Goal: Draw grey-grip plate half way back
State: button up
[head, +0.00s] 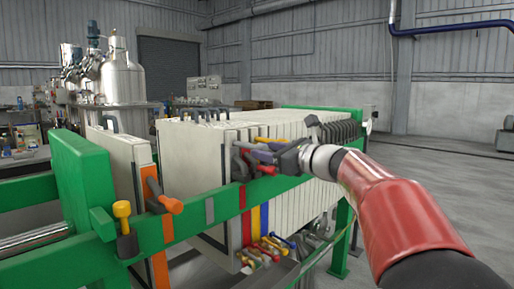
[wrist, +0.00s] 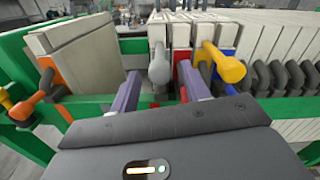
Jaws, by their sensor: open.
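The grey grip (wrist: 159,66) sticks out toward me from the front of its pale plate (wrist: 157,33) in the wrist view. My open gripper (wrist: 158,74) has one purple finger on each side of this grip. A gap shows between the left finger and the grip; the right finger is close to the red grip (wrist: 184,78). In the head view my gripper (head: 262,150) is at the side of the plate stack, above the green rail (head: 190,222). There the grey grip is hard to make out among the handles and fingers.
An orange-grip plate (head: 133,165) stands apart at the left, by the green end block (head: 80,180). Open space lies between it and the stack. A yellow grip (wrist: 226,66) is right of my fingers. A grey mark (head: 210,210) shows on the rail.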

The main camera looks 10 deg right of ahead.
aim_at(256, 148)
jog(key=shift+x, duration=2.3)
jog(key=shift+c, duration=0.5)
grip_shut()
